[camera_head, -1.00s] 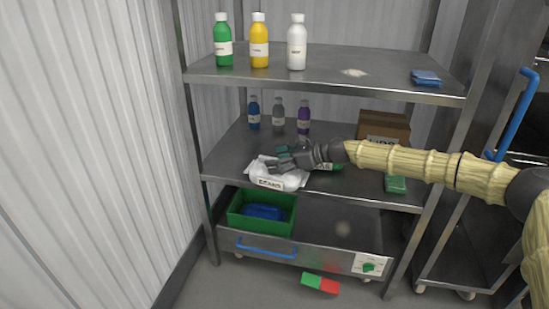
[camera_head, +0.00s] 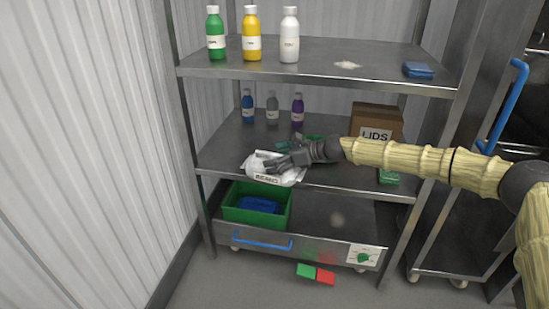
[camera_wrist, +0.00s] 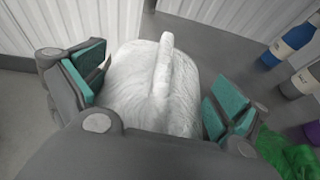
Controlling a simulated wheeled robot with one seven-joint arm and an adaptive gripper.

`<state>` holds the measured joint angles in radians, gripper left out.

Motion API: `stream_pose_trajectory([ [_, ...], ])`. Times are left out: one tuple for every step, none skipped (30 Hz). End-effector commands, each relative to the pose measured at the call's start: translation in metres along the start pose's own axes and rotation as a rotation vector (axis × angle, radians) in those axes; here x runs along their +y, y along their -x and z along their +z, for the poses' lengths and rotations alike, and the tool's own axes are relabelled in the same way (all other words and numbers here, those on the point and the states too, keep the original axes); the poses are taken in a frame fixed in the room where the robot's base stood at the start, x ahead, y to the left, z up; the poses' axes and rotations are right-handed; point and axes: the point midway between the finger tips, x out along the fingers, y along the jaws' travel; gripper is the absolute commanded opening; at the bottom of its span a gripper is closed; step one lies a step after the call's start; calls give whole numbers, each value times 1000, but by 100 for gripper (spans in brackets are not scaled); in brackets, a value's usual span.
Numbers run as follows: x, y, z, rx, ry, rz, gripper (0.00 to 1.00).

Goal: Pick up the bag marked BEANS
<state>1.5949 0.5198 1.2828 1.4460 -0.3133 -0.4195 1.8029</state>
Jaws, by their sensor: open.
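The white bag (camera_head: 287,177) with a black-lettered label lies on the middle shelf near its front left edge. The label seems to read BEANS, though it is small. My gripper (camera_head: 274,162) is at the bag, coming from the right, and hides part of its top. In the wrist view the bag (camera_wrist: 160,85) with a raised ridge on top lies between the teal pads of my open gripper (camera_wrist: 155,95). Gaps show between the pads and the bag's sides.
The middle shelf (camera_head: 232,150) also holds small bottles (camera_head: 272,108) behind, a LIDS box (camera_head: 377,120) and green items to the right. A green bin (camera_head: 228,212) is below. The top shelf (camera_head: 325,62) with tall bottles hangs above.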

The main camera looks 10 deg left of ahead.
Motion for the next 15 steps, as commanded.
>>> stream_pose_trajectory([
  [0, 0, 1, -1, 0, -1, 99],
  [0, 1, 2, -1, 1, -1, 99],
  [-1, 2, 2, -1, 1, -2, 99],
  [-1, 4, 2, -2, 1, -2, 99],
  [-1, 6, 3, -2, 1, -3, 99],
  [-2, 10, 3, -2, 0, -4, 99],
  [-2, 13, 3, -2, 0, -5, 99],
  [-2, 17, 3, -2, 1, -5, 99],
  [-2, 22, 3, -1, 2, -4, 99],
  [-2, 27, 2, -1, 2, -5, 99],
  [-2, 32, 3, -2, 0, -6, 99],
  [-2, 40, 3, -2, 1, -6, 99],
  [-2, 45, 3, -2, 2, -5, 99],
  [-2, 51, 2, -1, 1, -5, 99],
  [-2, 59, 2, -1, 0, -5, 99],
])
